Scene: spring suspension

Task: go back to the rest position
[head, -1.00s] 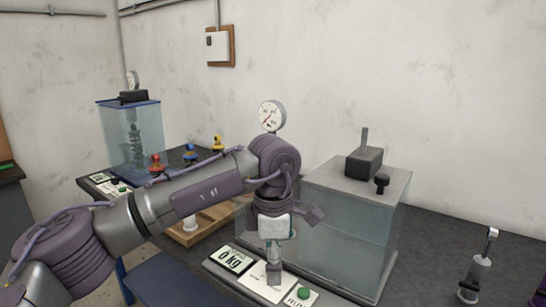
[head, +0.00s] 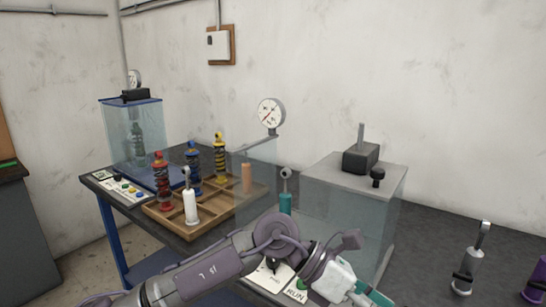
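My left arm comes in low from the left across the front of the bench, and its gripper (head: 368,297) is at the bottom edge. Its white body shows, with a teal-grey part beyond it, but the fingertips are cut off, so I cannot tell whether it is open or shut. It is in front of the grey machine with the glass tank (head: 345,225) and partly covers the paper sheet and green RUN button (head: 298,287). My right gripper is not in view.
A blue-framed tank (head: 115,135) is at back left. A grey unit (head: 469,268) stands at right.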

